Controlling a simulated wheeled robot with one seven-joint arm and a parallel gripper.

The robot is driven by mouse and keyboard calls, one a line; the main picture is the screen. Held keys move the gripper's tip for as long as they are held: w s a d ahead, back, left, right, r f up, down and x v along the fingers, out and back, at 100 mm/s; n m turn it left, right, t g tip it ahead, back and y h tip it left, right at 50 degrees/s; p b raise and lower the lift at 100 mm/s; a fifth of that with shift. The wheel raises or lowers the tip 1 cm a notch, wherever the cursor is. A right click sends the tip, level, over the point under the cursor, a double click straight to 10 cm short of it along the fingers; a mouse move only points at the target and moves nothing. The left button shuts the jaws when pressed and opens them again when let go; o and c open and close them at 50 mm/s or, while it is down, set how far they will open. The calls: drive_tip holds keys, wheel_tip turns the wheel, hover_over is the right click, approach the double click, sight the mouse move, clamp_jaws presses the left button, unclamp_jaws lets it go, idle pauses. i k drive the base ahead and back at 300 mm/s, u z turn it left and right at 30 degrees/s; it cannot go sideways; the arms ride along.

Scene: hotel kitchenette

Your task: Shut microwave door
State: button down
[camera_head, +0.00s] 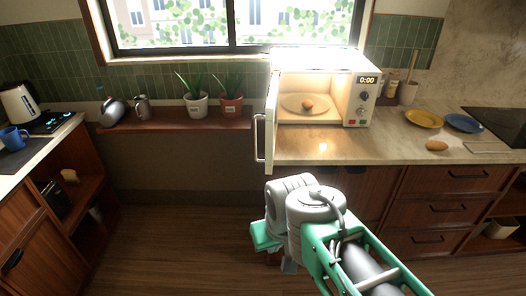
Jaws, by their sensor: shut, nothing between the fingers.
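The white microwave (355,98) stands on the counter under the window, its cavity lit and facing me. Its door (271,122) is open, swung out toward me on the left side and seen nearly edge-on. The door's long handle (260,138) is on the door's left face.
The counter (400,145) holds a yellow plate (424,118), a blue plate (464,123) and a brown oval item (437,146) to the right. A wooden shelf (175,122) with two potted plants lies left of the door. The floor at lower left is clear.

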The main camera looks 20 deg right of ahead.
sight(271, 116)
drive_tip(key=u, duration=0.6)
drive_tip(key=i, duration=0.35)
drive_tip(key=u, duration=0.8)
drive_tip(key=i, duration=0.85)
drive_tip(key=z, duration=0.5)
drive_tip(key=i, duration=0.6)
drive_tip(key=z, duration=0.6)
